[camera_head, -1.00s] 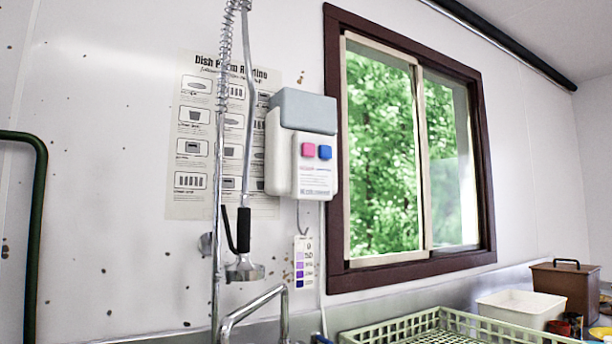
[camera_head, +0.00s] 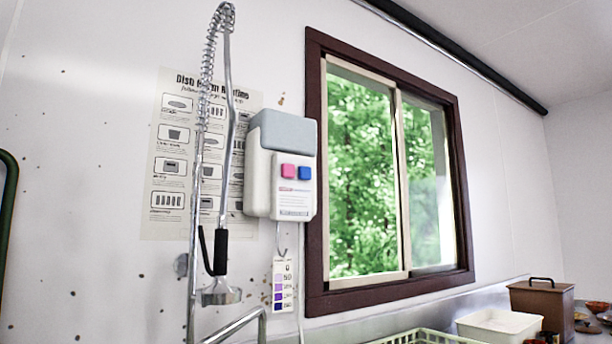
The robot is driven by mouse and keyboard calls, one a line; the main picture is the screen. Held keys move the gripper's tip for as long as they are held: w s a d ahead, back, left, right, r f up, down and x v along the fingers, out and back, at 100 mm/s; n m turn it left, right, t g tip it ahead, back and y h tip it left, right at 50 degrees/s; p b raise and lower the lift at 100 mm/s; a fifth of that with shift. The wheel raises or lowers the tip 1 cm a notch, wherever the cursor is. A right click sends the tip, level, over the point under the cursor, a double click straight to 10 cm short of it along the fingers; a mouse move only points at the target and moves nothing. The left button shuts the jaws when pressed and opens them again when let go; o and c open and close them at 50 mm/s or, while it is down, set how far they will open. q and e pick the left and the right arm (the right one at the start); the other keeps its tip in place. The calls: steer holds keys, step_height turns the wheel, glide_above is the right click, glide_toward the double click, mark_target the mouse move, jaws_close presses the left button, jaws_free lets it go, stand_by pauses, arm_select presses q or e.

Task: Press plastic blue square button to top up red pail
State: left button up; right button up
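The blue square button (camera_head: 304,173) is on the front of a white wall dispenser (camera_head: 260,185) with a grey top, left of the window. No red pail can be made out in this view. Neither of my grippers shows.
A spring-hose sprayer (camera_head: 221,291) and its upright pipe stand left of the dispenser. A faucet (camera_head: 240,322) is below. A pale green rack (camera_head: 425,336), a white tub (camera_head: 498,324) and a brown lidded box (camera_head: 541,304) line the lower right. The wall before the dispenser's front is clear.

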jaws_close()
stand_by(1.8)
